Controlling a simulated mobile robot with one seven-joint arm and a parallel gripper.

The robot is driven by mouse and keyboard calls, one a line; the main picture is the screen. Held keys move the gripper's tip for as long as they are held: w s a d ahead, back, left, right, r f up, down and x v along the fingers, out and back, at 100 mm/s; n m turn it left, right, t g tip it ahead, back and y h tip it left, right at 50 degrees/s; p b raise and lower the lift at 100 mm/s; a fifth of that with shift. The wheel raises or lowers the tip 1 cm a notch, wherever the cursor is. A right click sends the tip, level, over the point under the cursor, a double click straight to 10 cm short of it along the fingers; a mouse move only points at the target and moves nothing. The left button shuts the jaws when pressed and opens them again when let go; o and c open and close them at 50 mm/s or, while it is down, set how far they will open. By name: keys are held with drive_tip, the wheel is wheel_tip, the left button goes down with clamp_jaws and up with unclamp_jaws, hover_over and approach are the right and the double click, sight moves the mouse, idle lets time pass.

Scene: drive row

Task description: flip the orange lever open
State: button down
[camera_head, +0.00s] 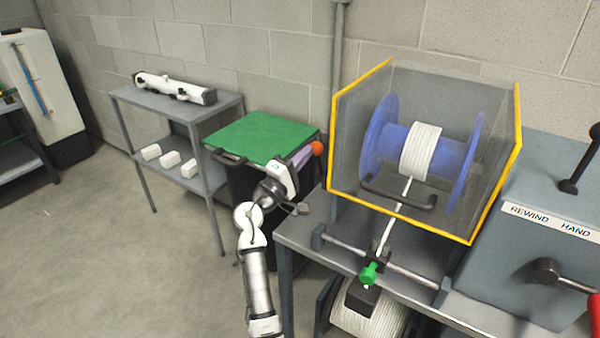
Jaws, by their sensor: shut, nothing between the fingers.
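An orange ball knob (317,148), which seems to be the end of the orange lever, shows beside the right edge of the green-topped bin. A pale lavender piece lies just left of it. The rest of the lever is hidden or too small to make out. My wrist covers part of the area under the knob.
A bin with a green lid (262,138) stands behind my arm. A yellow-edged clear guard (465,238) encloses a blue reel on the grey bench to the right. A green knob (370,273) sits at the bench front. Open floor (120,270) lies left.

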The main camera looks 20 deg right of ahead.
drive_tip(key=shift+w+a+r+b+x, duration=0.1)
drive_tip(key=shift+b+x, duration=0.25)
drive_tip(key=shift+x, duration=0.55)
drive_tip(key=shift+w+a+r+b+x, duration=0.1)
drive_tip(key=shift+b+x, duration=0.3)
drive_tip(key=shift+x, duration=0.5)
drive_tip(key=shift+w+a+r+b+x, duration=0.1)
drive_tip(key=shift+b+x, duration=0.25)
drive_tip(key=shift+x, duration=0.5)
